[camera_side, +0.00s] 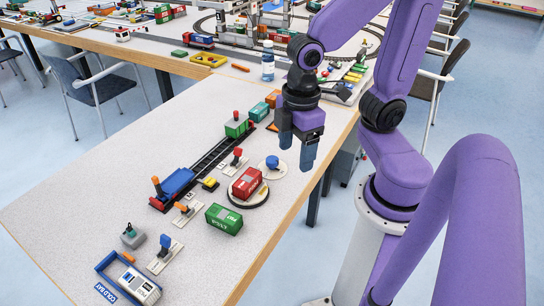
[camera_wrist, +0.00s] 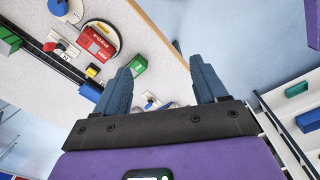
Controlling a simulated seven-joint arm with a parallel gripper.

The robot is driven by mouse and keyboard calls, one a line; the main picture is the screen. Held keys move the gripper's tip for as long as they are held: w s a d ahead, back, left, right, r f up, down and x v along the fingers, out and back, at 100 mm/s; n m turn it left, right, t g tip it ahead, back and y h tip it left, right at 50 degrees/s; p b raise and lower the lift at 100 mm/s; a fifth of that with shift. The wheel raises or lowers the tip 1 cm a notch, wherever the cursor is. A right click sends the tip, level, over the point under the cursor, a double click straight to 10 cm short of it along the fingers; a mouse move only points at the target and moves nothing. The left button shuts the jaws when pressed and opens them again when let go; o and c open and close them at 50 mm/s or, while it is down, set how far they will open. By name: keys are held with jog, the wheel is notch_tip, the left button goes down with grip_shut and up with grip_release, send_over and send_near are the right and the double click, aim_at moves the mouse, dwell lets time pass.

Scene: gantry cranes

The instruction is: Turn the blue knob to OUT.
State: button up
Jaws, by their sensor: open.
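A blue knob (camera_side: 272,161) stands on a round white plate near the table's right edge, behind the red container. It also shows in the wrist view (camera_wrist: 58,7), at the top left and partly cut off. Any OUT mark on its plate is too small to read, so I cannot tell its setting. My gripper (camera_side: 296,147) is open and empty, pointing down above the right edge of the table, to the right of the knob and apart from it. In the wrist view my two fingers (camera_wrist: 160,64) stand wide apart with nothing between them.
A red container (camera_side: 248,182) sits on a round turntable close to the knob. A red-topped lever (camera_side: 237,156), a green container (camera_side: 223,218) and a blue lever (camera_side: 165,244) stand nearby. A track with a blue wagon (camera_side: 175,182) runs along the left. A bottle (camera_side: 268,66) stands behind.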

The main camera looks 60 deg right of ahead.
jog(key=w+d+f+m, duration=0.1)
jog(key=w+d+f, duration=0.15)
jog(key=w, duration=0.45)
jog(key=m, duration=0.2)
send_over(272, 159)
notch_tip(272, 159, down, 5)
notch_tip(272, 159, down, 17)
jog(key=shift+r, duration=0.1)
jog(key=shift+c, duration=0.4)
jog(key=c, duration=1)
